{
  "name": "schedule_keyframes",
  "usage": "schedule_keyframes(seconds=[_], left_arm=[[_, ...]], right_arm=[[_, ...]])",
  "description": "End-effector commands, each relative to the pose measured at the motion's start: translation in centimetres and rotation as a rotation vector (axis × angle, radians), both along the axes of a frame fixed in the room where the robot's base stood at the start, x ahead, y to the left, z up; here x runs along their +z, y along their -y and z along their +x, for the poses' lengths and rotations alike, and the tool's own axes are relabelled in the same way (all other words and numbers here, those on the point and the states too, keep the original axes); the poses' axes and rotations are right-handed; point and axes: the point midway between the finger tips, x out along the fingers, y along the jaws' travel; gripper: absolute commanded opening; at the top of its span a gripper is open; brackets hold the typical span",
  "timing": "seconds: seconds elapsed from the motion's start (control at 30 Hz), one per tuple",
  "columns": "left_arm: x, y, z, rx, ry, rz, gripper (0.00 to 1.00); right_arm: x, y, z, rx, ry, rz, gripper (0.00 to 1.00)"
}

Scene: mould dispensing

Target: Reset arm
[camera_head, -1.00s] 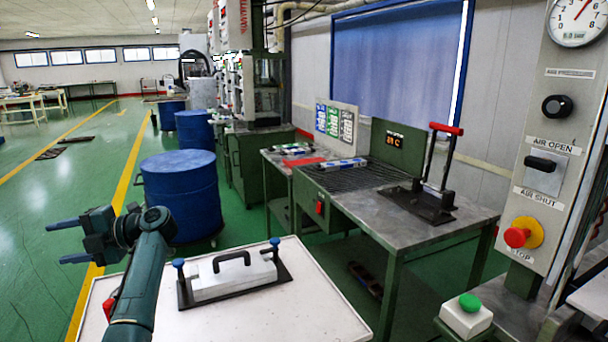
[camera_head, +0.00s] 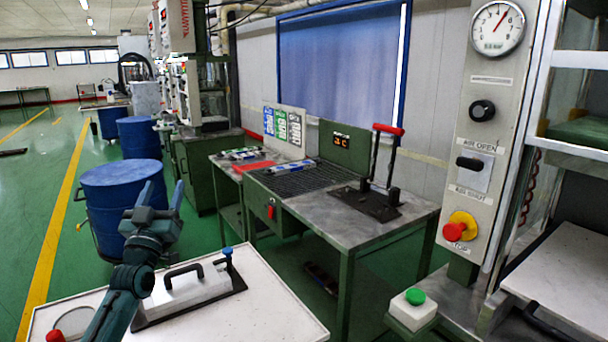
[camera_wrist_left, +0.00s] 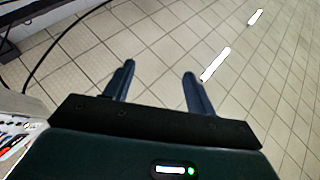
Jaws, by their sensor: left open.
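My left gripper (camera_head: 160,192) is raised above the white table at the lower left, with its two fingers pointing up and spread apart. It is open and empty. The left wrist view also shows its fingers (camera_wrist_left: 158,85) apart, with only the tiled ceiling and light strips beyond them. My left arm crosses in front of part of the mould (camera_head: 195,290), a pale block with a black handle on a dark base plate, lying on the white table (camera_head: 265,315). My right gripper is out of view.
A metal table (camera_head: 350,231) with a red-handled press (camera_head: 388,165) stands in the middle. Blue drums (camera_head: 118,195) stand behind my left gripper. A control panel (camera_head: 480,140) with a gauge and a red stop button is at the right. Green floor is open at the left.

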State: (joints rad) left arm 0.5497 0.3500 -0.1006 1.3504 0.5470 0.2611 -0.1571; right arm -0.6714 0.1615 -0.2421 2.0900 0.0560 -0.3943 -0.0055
Motion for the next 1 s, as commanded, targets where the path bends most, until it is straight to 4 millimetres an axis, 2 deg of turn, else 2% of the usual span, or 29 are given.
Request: schedule_keyframes(seconds=[0.1, 0.27, 0.37, 0.4, 0.47, 0.67, 0.77, 0.87, 1.0], left_arm=[[-3.9, 0.9, 1.9, 0.015, -0.228, 0.139, 0.56], [-8.5, 0.0, 2.9, 0.089, -0.484, 0.264, 0.56], [-11.0, -1.4, 2.8, 0.16, -0.627, 0.32, 0.56], [-12.5, -1.4, 2.4, 0.174, -0.673, 0.335, 0.56], [-15.0, 0.1, 1.1, 0.139, -0.691, 0.339, 0.56], [-22.3, 4.3, -3.9, 0.05, -0.772, 0.35, 0.56], [-26.4, 6.9, -7.6, -0.008, -0.825, 0.347, 0.56], [-30.5, 9.8, -12.7, -0.073, -0.888, 0.333, 0.56], [-35.1, 14.0, -21.4, -0.171, -0.986, 0.289, 0.56]], right_arm=[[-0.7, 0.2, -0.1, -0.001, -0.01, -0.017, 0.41], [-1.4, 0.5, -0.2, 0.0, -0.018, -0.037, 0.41], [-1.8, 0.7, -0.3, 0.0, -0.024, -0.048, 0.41], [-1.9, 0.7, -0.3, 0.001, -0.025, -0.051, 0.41], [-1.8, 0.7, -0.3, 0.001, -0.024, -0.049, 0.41], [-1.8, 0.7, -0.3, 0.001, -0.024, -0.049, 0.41], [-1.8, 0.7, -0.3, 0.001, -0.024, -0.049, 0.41], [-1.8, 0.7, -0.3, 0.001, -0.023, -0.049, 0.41], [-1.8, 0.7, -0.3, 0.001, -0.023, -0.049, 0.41]])
